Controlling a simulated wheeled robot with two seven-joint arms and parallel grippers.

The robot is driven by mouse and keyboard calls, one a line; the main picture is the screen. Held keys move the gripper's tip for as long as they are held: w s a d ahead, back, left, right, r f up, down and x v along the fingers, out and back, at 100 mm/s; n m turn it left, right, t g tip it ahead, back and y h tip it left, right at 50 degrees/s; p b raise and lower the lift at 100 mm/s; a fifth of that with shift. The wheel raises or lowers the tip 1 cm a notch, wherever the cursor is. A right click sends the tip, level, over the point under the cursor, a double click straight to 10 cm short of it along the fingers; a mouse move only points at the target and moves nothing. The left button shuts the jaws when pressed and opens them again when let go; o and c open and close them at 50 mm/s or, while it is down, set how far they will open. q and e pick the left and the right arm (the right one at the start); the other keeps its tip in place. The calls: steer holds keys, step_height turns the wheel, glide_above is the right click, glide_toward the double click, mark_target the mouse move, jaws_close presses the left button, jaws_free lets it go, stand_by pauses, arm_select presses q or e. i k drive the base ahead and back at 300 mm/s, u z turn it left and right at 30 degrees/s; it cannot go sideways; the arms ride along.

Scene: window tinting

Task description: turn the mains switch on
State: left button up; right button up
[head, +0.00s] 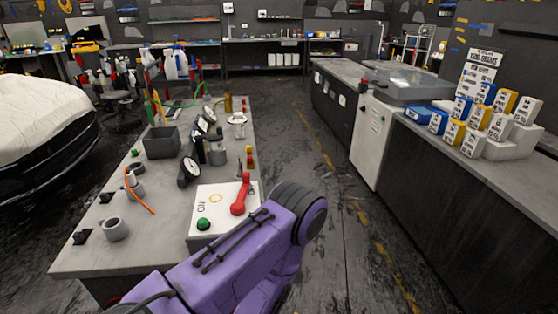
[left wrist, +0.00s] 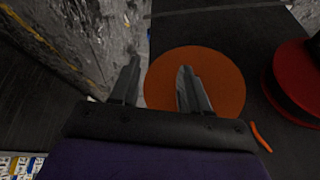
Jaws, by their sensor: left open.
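The switch box (head: 222,190) has a pale top and stands at the near right end of the grey workbench. In the left wrist view my left gripper (left wrist: 158,88) is open and empty. A flat orange disc (left wrist: 215,75) lies beyond and between the fingers, and a red round part (left wrist: 298,85) is to the right; I cannot tell whether either belongs to the lever.
The workbench (head: 80,250) holds a grey bin (head: 162,142), black dials, metal cups and an orange cable (head: 138,200). A counter with blue, yellow and white boxes (head: 480,118) runs along the right. The floor aisle (head: 300,130) is clear. A covered car (head: 40,120) is left.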

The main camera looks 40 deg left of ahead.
mark_target(238, 208)
steer(key=i, duration=2.55)
steer(key=u, duration=2.15)
steer(key=i, duration=1)
steer(key=u, duration=2.25)
steer(key=k, duration=0.5)
steer(key=z, duration=0.2)
